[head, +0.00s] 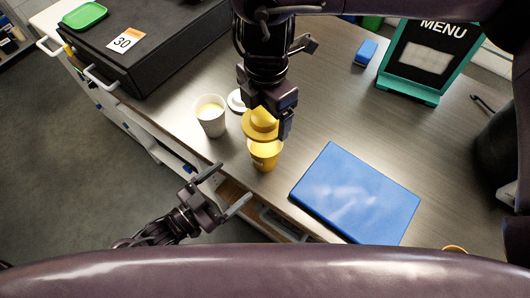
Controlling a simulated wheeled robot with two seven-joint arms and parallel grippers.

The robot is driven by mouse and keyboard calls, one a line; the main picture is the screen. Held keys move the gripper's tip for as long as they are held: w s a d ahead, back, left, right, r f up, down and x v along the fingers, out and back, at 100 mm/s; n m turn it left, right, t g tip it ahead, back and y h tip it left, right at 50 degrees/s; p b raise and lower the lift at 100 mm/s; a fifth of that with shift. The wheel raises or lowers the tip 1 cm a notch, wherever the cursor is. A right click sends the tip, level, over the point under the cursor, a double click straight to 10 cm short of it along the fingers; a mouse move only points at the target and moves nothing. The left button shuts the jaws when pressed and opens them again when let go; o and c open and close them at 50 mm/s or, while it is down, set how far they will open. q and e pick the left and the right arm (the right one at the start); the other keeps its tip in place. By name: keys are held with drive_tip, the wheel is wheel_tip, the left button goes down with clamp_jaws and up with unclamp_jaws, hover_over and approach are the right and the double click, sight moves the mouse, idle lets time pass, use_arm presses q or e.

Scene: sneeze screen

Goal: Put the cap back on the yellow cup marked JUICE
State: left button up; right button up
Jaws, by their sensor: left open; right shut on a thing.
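The yellow cup (265,157) stands upright near the table's front edge, with dark marking on its side too small to read. My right gripper (268,119) is shut on the yellow cap (261,126). It holds the cap over the cup's mouth, slightly toward the back. The cap hides part of the cup's rim, and I cannot tell whether the two touch. My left gripper (222,193) is open and empty, lower left of the cup, in front of the table's edge.
A white cup (211,120) with pale yellow contents stands left of the yellow cup. A white lid (237,101) lies behind it. A blue flat panel (355,196) lies to the right. A MENU stand (428,60), blue block (366,52) and dark case (140,45) are farther back.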

sight(274, 147)
use_arm(q)
drive_tip(key=x, duration=1.2)
drive_tip(key=shift+w+d, duration=0.1)
use_arm(e)
drive_tip(key=shift+w+d, duration=0.1)
use_arm(q)
drive_tip(key=c, duration=1.5)
drive_tip(key=shift+o, duration=0.2)
use_arm(e)
drive_tip(key=shift+f, duration=2.5)
